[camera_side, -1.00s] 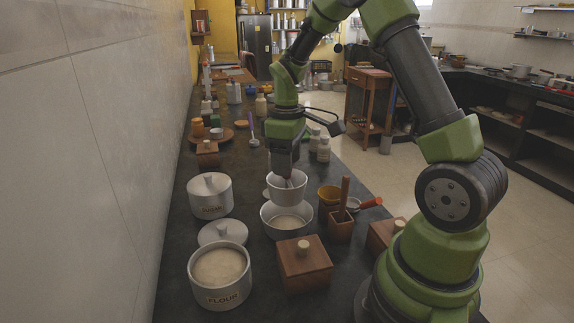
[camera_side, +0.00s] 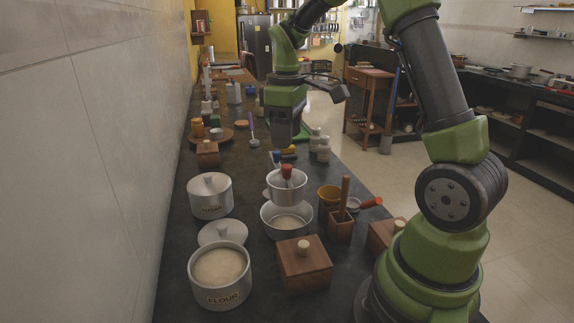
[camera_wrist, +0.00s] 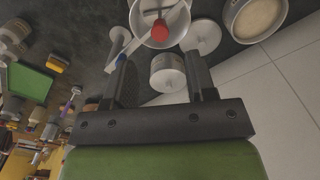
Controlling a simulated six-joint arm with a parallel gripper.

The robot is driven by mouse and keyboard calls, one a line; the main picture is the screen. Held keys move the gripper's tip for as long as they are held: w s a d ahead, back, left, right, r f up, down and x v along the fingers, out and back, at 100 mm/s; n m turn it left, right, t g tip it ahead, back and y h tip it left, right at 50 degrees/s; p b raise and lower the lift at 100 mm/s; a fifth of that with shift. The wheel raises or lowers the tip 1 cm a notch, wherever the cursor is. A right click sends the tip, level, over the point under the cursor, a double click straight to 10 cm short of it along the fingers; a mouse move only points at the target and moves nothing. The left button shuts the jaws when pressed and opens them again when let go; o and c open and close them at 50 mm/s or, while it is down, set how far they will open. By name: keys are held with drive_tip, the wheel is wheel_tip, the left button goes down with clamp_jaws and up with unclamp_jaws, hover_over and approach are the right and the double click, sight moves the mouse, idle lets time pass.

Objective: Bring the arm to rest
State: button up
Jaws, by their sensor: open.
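The pot stands in or over a wider steel bowl (camera_side: 286,219); which of the two I cannot tell. A red-topped tool (camera_side: 287,170) sticks up out of the pot, just below my fingers and apart from them. In the wrist view, the two fingers (camera_wrist: 165,85) are spread, with the red knob (camera_wrist: 160,31) and the pot (camera_wrist: 184,24) beyond their tips.
An open flour canister (camera_side: 220,275) stands at the front left, its loose lid (camera_side: 222,232) behind it. A lidded canister (camera_side: 210,194) stands left of the pot. A wooden box (camera_side: 303,264), a wooden holder (camera_side: 341,227) and a yellow cup (camera_side: 329,196) stand nearby. The wall bounds the left.

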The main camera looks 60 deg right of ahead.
drive_tip(key=s+a+r+m+t+y, duration=0.2)
drive_tip(key=s+a+r+m+t, duration=0.4)
drive_tip(key=s+a, duration=0.8)
wheel_tip(320, 180, up, 3)
drive_tip(key=shift+s+a+r+t, duration=0.2)
drive_tip(key=shift+s+a+t, duration=0.2)
drive_tip(key=shift+t, duration=0.2)
